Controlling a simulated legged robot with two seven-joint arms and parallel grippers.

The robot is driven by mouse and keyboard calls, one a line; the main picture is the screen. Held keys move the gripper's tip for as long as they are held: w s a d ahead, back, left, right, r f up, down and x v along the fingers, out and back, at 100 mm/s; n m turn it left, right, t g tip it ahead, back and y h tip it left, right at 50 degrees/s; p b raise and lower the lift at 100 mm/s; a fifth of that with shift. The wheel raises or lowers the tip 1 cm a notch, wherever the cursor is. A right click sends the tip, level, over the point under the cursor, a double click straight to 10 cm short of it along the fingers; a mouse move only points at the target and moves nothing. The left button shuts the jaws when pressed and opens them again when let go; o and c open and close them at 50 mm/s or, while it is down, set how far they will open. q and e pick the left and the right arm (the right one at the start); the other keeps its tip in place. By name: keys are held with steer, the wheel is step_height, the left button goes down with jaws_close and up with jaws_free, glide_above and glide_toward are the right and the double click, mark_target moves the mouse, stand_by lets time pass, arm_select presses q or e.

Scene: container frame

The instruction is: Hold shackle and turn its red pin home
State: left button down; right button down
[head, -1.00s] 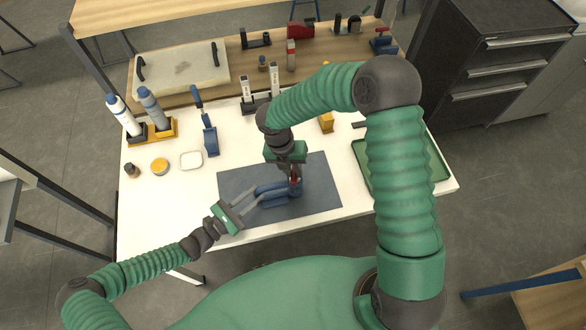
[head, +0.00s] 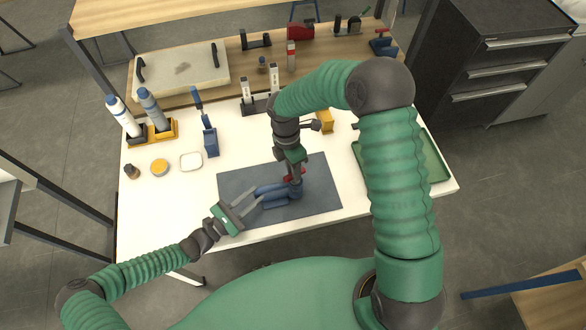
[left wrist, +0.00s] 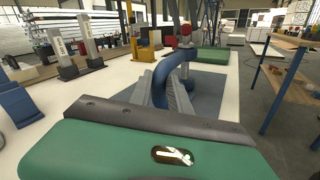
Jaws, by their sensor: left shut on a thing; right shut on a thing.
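The blue shackle (head: 276,192) lies on the dark grey mat (head: 322,198) near the table's front edge. My left gripper (head: 259,194) is shut on the rounded bow of the shackle, from the left. In the left wrist view its two grey fingers flank the blue bow (left wrist: 178,66). The red pin (head: 288,178) is at the shackle's right end, and its red head (left wrist: 186,30) shows beyond the bow. My right gripper (head: 294,176) comes from above and is shut on the pin's red head. The fingers partly hide the pin, and its thread cannot be seen.
A green tray (head: 440,172) stands at the right of the white table. A yellow block (head: 325,119) stands behind the mat.

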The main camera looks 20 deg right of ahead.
arm_select(q)
steer(key=shift+s+d, duration=0.1)
arm_select(e)
steer(key=m+y, duration=0.1)
steer(key=m, duration=0.3)
steer(key=shift+w+r+m, duration=0.1)
steer(key=shift+m, duration=0.2)
steer(key=m, duration=0.4)
steer(key=shift+m+t+y, duration=0.3)
steer(key=shift+m+y, duration=0.1)
steer(key=c, duration=1.4)
jaws_free()
steer(key=shift+c, duration=0.2)
steer(key=shift+o, duration=0.7)
steer(key=shift+d, duration=0.15)
step_height(320, 180, up, 12)
steer(key=w+d, duration=0.1)
steer(key=shift+w+d, duration=0.15)
steer(key=shift+w, duration=0.25)
